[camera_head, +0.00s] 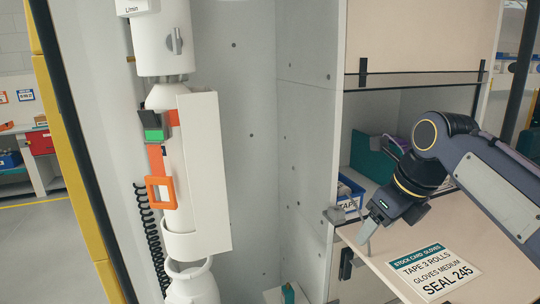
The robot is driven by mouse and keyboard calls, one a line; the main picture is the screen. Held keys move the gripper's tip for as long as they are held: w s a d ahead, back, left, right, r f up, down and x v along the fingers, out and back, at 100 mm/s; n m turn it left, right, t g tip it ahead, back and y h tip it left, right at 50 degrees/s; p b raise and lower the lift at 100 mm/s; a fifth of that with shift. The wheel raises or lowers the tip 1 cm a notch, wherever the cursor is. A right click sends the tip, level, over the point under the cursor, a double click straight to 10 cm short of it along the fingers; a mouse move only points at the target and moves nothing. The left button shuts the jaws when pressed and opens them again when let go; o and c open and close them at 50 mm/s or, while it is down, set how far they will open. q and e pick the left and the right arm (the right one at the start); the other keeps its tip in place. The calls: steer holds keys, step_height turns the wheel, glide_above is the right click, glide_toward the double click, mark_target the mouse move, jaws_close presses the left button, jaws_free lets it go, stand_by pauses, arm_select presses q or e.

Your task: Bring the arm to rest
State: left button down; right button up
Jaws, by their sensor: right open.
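My right arm comes in from the right edge, dark with a pale panel on its forearm. It bends down at the wrist. My right gripper (367,228) points down and left over the pale shelf board (378,262), close above or at its surface; I cannot tell whether it touches. It is open, and I see nothing held between its fingers. My left gripper is not in view.
A stock card (434,272) lies on the board. A blue bin (349,194) marked TAPE stands behind the gripper, with a teal thing (372,158) nearby. A grey wall panel (310,140) stands left of the shelves. A white cylinder unit with an orange handle (161,190) hangs further left.

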steer(key=s+a+f+n+t+y, duration=0.1)
steer(key=s+a+f+n+t, duration=0.1)
steer(key=s+f+n, duration=1.8)
steer(key=s+n, duration=0.3)
steer(key=n, duration=0.4)
steer(key=shift+s+a+f, duration=0.3)
steer(key=shift+s+a, duration=0.05)
steer(key=shift+s, duration=0.05)
steer(key=shift+r, duration=0.1)
